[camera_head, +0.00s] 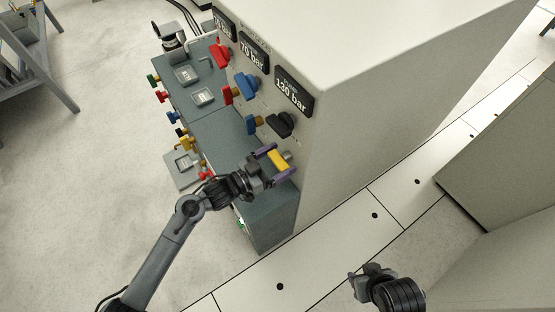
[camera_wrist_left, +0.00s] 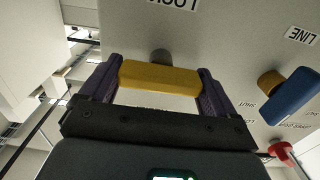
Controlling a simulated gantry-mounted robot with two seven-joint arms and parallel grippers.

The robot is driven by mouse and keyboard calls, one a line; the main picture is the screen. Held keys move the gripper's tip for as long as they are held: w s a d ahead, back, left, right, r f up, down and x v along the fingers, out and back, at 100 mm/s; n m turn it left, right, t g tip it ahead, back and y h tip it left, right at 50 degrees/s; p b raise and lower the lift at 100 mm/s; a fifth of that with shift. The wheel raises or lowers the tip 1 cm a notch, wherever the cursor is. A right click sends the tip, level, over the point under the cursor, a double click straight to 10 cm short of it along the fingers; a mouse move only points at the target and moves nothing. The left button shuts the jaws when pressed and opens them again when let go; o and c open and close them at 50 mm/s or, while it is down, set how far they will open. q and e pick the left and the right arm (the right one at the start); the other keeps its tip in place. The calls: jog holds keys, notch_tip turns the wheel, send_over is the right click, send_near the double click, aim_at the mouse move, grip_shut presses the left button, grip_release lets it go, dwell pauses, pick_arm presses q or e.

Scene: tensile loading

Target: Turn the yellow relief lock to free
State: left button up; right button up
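The yellow relief lock (camera_head: 278,160) is a bar-shaped handle on a short grey stem, on the front of the light panel. It also shows in the left wrist view (camera_wrist_left: 160,76), lying nearly level across the picture. My left gripper (camera_head: 275,163) is at the handle, with one purple finger at each end of the bar. In the left wrist view no gap shows between the fingers (camera_wrist_left: 160,85) and the bar's ends. Part of a label reading "LOCK" (camera_wrist_left: 172,3) shows upside down above it. My right gripper (camera_head: 366,275) is far from the panel; its fingertips are too small to judge.
A black handle (camera_head: 281,124) and a blue handle (camera_head: 254,125) sit close to the lock. More blue (camera_head: 246,86) and red (camera_head: 219,55) handles are further up the panel. Displays include "130 bar" (camera_head: 294,91). A grey-green bench (camera_head: 220,115) runs beside the panel.

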dwell(0.3)
pick_arm(q)
jog(key=shift+r+m, duration=0.1)
jog(key=shift+m, duration=0.7)
jog(key=shift+m+p, duration=0.5)
jog(key=shift+m, duration=0.7)
jog(key=m, duration=0.4)
jog(key=shift+s+d, duration=0.1)
jog(key=m, duration=0.5)
jog(key=shift+s+f+m, duration=0.1)
jog(key=shift+f+m, duration=0.15)
jog(key=shift+m, duration=0.15)
jog(key=m, duration=0.3)
jog(key=shift+m, duration=0.5)
jog(key=shift+b, duration=0.3)
